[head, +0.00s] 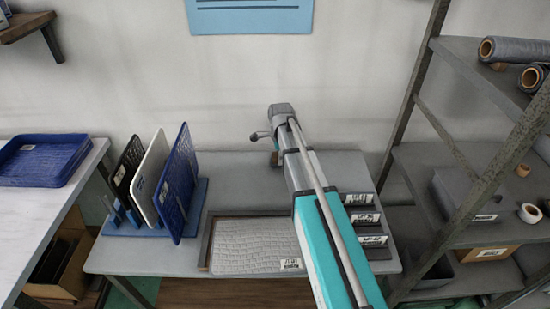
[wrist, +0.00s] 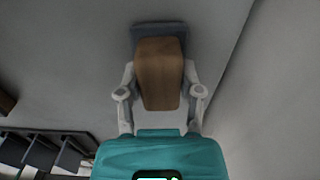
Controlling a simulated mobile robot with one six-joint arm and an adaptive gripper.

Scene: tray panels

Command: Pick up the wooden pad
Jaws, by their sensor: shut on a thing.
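The wooden pad (wrist: 159,75) is a brown block with a rounded top. In the wrist view it sits between the two pale fingers of my gripper (wrist: 160,88), which is shut on it from both sides. A dark grey-blue plate (wrist: 140,32) shows at the far end of the pad, and I cannot tell whether they are joined. In the head view my gripper (head: 273,146) is over the back of the grey table, near the wall. A small brown bit of the pad (head: 275,159) shows below it; my arm hides the rest.
A blue rack (head: 195,215) holding upright panels stands left on the grey table (head: 230,178). A tray with a light textured panel (head: 255,245) lies in front. Dark labelled blocks (head: 360,198) stand right of my arm. A metal shelf (head: 480,140) with rolls is further right.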

